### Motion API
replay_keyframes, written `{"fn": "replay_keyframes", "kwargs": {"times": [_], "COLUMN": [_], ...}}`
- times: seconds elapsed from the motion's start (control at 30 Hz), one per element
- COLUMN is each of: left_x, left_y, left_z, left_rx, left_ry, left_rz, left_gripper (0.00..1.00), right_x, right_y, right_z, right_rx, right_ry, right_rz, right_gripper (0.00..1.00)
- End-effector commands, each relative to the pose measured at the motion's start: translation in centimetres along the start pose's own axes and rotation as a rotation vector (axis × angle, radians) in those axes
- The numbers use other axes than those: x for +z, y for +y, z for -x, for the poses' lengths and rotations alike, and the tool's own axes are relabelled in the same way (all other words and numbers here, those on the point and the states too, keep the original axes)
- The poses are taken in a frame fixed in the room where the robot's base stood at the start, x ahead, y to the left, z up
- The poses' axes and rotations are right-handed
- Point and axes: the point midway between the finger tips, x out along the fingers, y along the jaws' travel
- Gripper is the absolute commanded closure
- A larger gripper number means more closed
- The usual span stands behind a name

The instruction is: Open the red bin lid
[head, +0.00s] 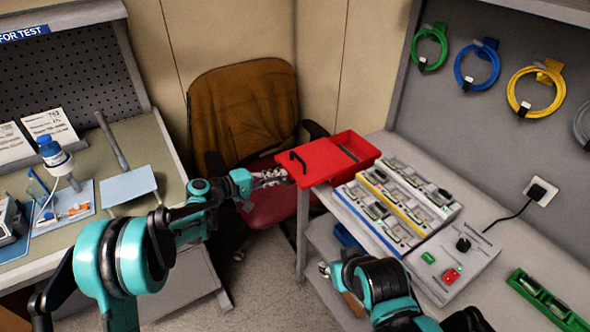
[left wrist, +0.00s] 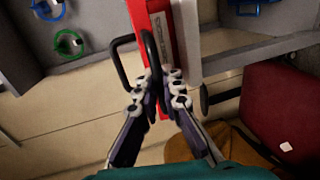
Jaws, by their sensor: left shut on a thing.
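My left gripper (head: 283,175) is at the lid's left end. In the left wrist view its fingers (left wrist: 164,84) are shut on the black handle (left wrist: 122,62), beside the red lid (left wrist: 158,30). Of my right gripper (head: 325,268), only a small part shows low beside the bench, and its jaws cannot be made out.
An orange-brown chair (head: 243,105) with a red seat stands behind my left gripper. White modules (head: 395,205) and a control box (head: 450,258) sit on the bench right of the bin. A left bench (head: 130,165) holds a tray and bottle.

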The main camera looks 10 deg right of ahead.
Motion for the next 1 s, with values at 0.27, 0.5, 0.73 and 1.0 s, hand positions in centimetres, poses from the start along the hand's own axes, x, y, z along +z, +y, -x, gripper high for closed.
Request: {"fn": "replay_keyframes", "kwargs": {"times": [0.27, 0.5, 0.73, 1.0], "left_x": [0.0, 0.0, 0.0, 0.0], "left_y": [-0.7, -0.8, -0.8, -0.8], "left_z": [3.3, 3.6, 3.5, 3.5], "left_rx": [-0.001, -0.001, -0.001, 0.000], "left_ry": [0.001, 0.000, 0.000, 0.000], "left_rz": [-0.001, -0.001, -0.001, -0.001], "left_gripper": [1.00, 1.00, 0.75, 0.71], "right_x": [0.1, 0.1, 0.1, 0.1], "right_y": [0.0, 0.0, 0.0, 0.0], "right_z": [-0.1, -0.1, -0.1, -0.1], "right_rx": [0.000, 0.000, 0.000, 0.000], "right_ry": [0.000, 0.000, 0.000, 0.000], "right_rz": [0.000, 0.000, 0.000, 0.000], "right_gripper": [0.60, 0.60, 0.60, 0.60]}}
